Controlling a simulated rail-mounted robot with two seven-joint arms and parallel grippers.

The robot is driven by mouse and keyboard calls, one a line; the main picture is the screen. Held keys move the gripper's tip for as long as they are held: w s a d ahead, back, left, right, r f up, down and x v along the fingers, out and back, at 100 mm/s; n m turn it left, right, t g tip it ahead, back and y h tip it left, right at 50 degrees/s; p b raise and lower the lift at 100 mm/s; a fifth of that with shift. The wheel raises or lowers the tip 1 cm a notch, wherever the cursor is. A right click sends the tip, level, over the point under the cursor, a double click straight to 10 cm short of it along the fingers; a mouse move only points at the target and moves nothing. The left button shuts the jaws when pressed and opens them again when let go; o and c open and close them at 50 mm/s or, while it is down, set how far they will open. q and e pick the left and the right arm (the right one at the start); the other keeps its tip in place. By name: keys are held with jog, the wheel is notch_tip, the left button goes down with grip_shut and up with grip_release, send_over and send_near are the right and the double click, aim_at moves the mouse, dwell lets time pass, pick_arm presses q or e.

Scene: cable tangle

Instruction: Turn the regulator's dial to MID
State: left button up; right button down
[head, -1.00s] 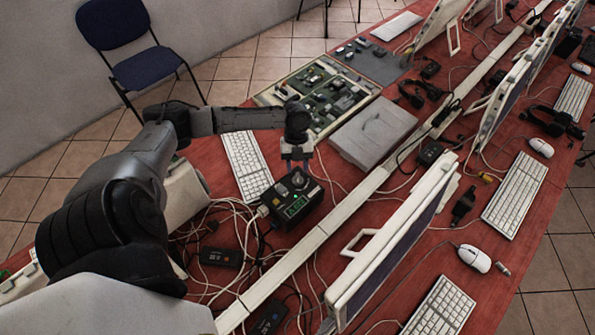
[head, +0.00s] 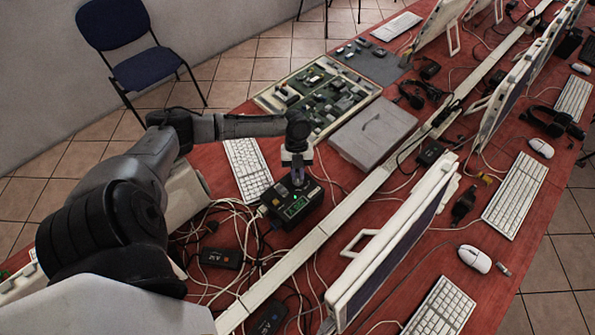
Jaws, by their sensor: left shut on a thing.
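The regulator (head: 290,213) is a black box with a small green display, on the red table in the middle of the head view. Its dial is on the top face and is covered by my left gripper (head: 298,182), so its setting cannot be read. The left gripper points down onto the top of the regulator and is shut on the dial. My right gripper is not in the view.
Loose cables and a black adapter (head: 221,258) lie left of the regulator. A white keyboard (head: 247,168) lies behind it, and a grey case (head: 373,133) stands behind right. A pale cable channel (head: 318,238) and a monitor (head: 392,245) stand to the right.

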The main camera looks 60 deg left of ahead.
pick_arm(q)
grip_shut()
jog(key=shift+r+p, duration=0.15)
jog(key=shift+p, duration=0.25)
jog(key=n+p, duration=0.1)
jog(key=n+t+p, duration=0.1)
jog(key=p, duration=0.1)
jog(key=n+p, duration=0.1)
jog(key=shift+s+r+n, duration=0.15)
jog(key=shift+s+n, duration=0.1)
jog(key=shift+n, duration=0.15)
jog(key=shift+s+n+t+p, duration=0.1)
jog(key=shift+n+t+p, duration=0.5)
jog(key=shift+n+p, duration=0.5)
jog(key=shift+s+f+n+t+p, duration=0.15)
jog(key=shift+n+t+p, duration=0.25)
jog(key=shift+n+p, duration=0.5)
jog(key=shift+f, duration=0.1)
jog(key=o, duration=0.6)
grip_release()
jog(key=shift+o, duration=0.2)
jog(key=shift+a, duration=0.1)
